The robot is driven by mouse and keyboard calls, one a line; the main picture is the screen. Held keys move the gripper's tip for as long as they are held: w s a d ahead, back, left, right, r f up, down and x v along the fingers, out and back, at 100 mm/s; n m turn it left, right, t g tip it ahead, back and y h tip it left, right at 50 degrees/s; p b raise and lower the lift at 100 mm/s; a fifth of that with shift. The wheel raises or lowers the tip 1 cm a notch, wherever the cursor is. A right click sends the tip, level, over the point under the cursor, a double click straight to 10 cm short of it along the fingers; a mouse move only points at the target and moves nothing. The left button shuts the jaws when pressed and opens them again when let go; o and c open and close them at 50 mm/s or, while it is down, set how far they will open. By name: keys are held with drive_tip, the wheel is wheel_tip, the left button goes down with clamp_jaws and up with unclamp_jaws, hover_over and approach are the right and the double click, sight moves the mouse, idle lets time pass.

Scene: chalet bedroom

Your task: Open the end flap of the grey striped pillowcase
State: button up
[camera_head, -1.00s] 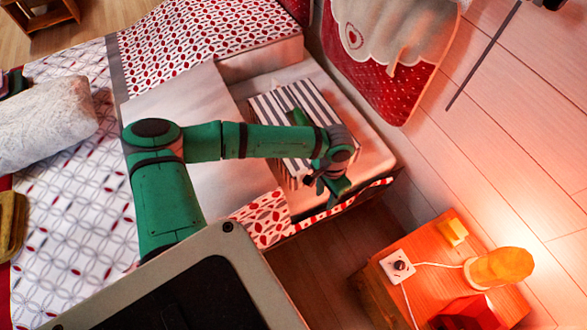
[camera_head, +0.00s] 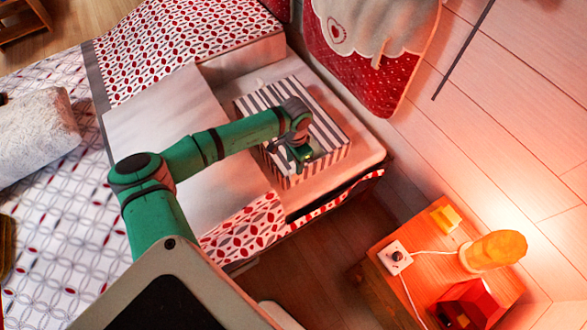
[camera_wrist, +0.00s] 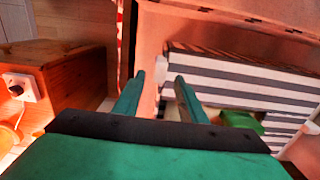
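The grey striped pillowcase (camera_head: 327,127) is a flat, box-like shape with grey and white stripes, lying on the white sheet at the head of the bed. My gripper (camera_head: 303,157) is over its near left part, and my wrist hides some of its top. In the wrist view the pillowcase (camera_wrist: 250,78) fills the right side. My gripper (camera_wrist: 157,80) shows there with two green fingers apart and nothing visible between them. A green shape (camera_wrist: 242,120) shows below the stripes; I cannot tell what it is. I cannot make out the end flap clearly or whether the fingers touch the cloth.
A wooden nightstand (camera_head: 435,262) with an orange lamp (camera_head: 492,251) stands right of the bed. A patterned cover (camera_head: 180,40) lies left of the pillowcase. Dark floor separates bed and nightstand.

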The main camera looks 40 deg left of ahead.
drive_tip(key=shift+f, duration=2.55)
clamp_jaws()
